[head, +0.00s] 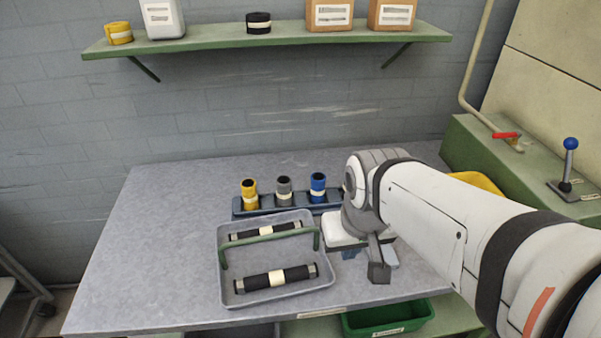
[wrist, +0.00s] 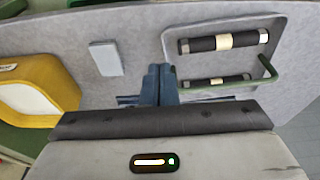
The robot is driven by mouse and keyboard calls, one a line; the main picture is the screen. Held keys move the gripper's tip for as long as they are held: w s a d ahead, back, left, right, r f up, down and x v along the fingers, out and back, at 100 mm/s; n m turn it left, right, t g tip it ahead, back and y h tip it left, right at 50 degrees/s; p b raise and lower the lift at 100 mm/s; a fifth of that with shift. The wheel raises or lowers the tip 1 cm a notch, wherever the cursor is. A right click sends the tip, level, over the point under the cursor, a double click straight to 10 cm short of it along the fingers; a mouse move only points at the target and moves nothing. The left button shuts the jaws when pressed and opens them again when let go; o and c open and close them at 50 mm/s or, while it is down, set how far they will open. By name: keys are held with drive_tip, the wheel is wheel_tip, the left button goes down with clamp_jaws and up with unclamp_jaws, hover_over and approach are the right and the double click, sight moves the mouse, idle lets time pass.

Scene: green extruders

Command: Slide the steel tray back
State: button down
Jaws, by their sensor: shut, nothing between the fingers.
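The steel tray (head: 272,258) is a shallow grey tray with a green bar handle (head: 270,240), on the table in front of the cylinder rack. It holds two black rollers with cream bands. In the wrist view, the tray (wrist: 222,63) is at the upper right, its rollers and handle visible. My gripper (wrist: 158,84) is shut and empty, its blue fingers together and apart from the tray. In the head view, my gripper (head: 348,254) is just right of the tray, partly hidden by my wrist.
A blue rack (head: 268,207) behind the tray holds yellow, grey and blue cylinders. A pale block (wrist: 105,58) lies on the table. A yellow bin (wrist: 40,95) stands beyond it. A green bin (head: 388,317) is below the front edge. The table's left side (head: 150,250) is clear.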

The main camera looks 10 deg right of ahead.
drive_tip(key=shift+s+d, duration=0.15)
drive_tip(key=w+d+f+m+g+y, duration=0.1)
drive_tip(key=w+d+f+m+y, duration=0.2)
drive_tip(key=w+m, duration=0.55)
drive_tip(key=w+d+f+m+g, duration=0.2)
drive_tip(key=w+d+f+m, duration=0.2)
drive_tip(key=w+m, duration=0.45)
drive_tip(key=shift+m, duration=0.5)
drive_tip(key=x, duration=0.3)
drive_tip(key=s+x, duration=0.1)
drive_tip(key=x, duration=0.5)
drive_tip(key=shift+s+a+f, duration=0.1)
drive_tip(key=shift+s+a, duration=0.1)
drive_tip(key=shift+s, duration=0.05)
drive_tip(key=a, duration=0.3)
drive_tip(key=shift+a, duration=0.55)
drive_tip(key=shift+p, duration=0.3)
